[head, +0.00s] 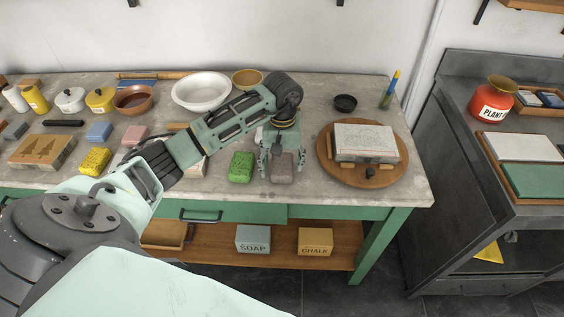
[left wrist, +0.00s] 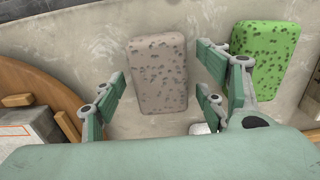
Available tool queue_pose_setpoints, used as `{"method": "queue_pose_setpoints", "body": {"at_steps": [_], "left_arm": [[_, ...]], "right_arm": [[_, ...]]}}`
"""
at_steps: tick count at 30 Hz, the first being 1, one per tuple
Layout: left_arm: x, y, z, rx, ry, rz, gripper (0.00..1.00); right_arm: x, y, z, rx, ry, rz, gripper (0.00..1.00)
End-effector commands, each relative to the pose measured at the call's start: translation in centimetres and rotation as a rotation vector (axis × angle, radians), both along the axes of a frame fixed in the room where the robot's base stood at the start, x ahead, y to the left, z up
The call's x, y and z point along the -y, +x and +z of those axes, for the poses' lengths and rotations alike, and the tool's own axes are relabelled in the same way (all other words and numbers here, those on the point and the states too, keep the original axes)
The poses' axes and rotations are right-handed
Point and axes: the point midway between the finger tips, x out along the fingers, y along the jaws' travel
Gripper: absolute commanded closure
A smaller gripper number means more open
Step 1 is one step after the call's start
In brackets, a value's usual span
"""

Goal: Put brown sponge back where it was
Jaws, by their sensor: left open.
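The brown sponge (head: 283,168), a grey-brown block with dark pores, lies flat on the worktable near its front edge. It also shows in the left wrist view (left wrist: 158,75), whole, at upper middle. My left gripper (head: 281,162) is over it, pointing down, with fingers spread on either side of the sponge. In the left wrist view my left gripper (left wrist: 160,82) is open and empty. Gaps show between the sponge and the fingers; their height above the table is hard to tell. My right gripper is not in view.
A green sponge (head: 241,168) lies just left of the brown one; yellow (head: 95,161), pink (head: 134,136) and blue (head: 98,131) sponges lie farther left. A round wooden board (head: 327,155) carrying a stone slab (head: 366,141) stands close on the right. Bowls stand behind.

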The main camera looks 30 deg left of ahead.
Motion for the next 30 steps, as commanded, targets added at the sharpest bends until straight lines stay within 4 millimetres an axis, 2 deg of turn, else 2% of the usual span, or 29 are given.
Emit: {"method": "queue_pose_setpoints", "body": {"at_steps": [2,5,15,18,24,30], "left_arm": [[0.0,0.0,0.5,0.001,-0.001,0.001,0.34],[-0.1,0.2,1.6,0.006,0.001,-0.001,0.34],[0.0,0.2,8.8,0.006,0.001,0.0,0.34],[0.0,0.1,10.4,0.004,0.0,0.0,0.34],[0.0,0.0,12.1,0.001,-0.001,0.0,0.34],[0.0,0.0,12.3,-0.001,-0.001,0.0,0.34]], "right_arm": [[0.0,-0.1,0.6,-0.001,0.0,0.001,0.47],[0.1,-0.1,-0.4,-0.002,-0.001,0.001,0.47],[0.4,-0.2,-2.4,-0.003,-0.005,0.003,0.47],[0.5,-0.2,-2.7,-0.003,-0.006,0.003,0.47],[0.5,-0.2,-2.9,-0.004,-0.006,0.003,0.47],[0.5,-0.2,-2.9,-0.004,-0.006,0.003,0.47]]}}
